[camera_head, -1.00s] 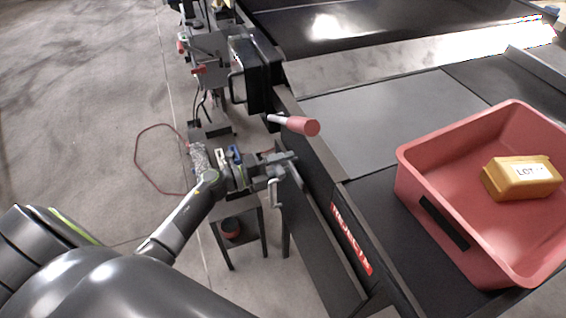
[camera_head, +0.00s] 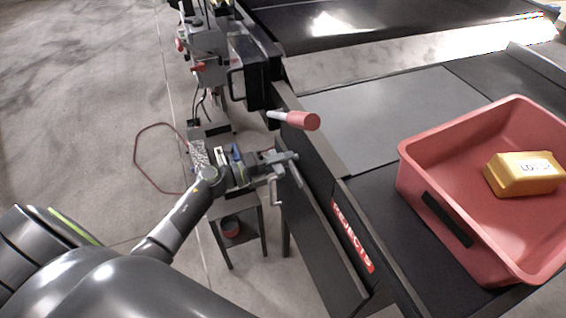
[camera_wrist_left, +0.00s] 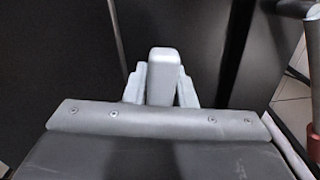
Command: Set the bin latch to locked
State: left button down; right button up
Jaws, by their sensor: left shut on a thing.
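The bin latch (camera_head: 286,156) is a small grey metal piece on the dark side of the conveyor frame, left of the REJECTS label. My left gripper (camera_head: 268,165) reaches it from the left and is shut on its grey handle. In the left wrist view, the pale grey latch handle (camera_wrist_left: 163,72) stands upright between the two stepped fingers. The lower part of the handle is hidden behind the gripper body. I cannot read the latch's setting from these views. My right gripper is not in view.
A red bin (camera_head: 428,185) holding a yellow LOT box (camera_head: 522,174) sits on the conveyor at right. A red-gripped lever (camera_head: 300,120) sticks out above the latch. A small stand (camera_head: 245,203) is below my gripper. Open floor lies at left.

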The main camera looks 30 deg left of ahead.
pick_arm(q)
jog(key=m+b, duration=0.1)
jog(key=m, duration=0.1)
jog(key=m+b, duration=0.4)
jog(key=shift+f, duration=0.3)
jog(key=m+b, duration=0.7)
jog(key=shift+r+m+b, duration=0.2)
jog(key=shift+m+b, duration=1.35)
jog(key=shift+m, duration=0.15)
jog(key=c, duration=1.3)
grip_release()
jog(key=shift+r, duration=0.1)
jog(key=shift+s, duration=0.1)
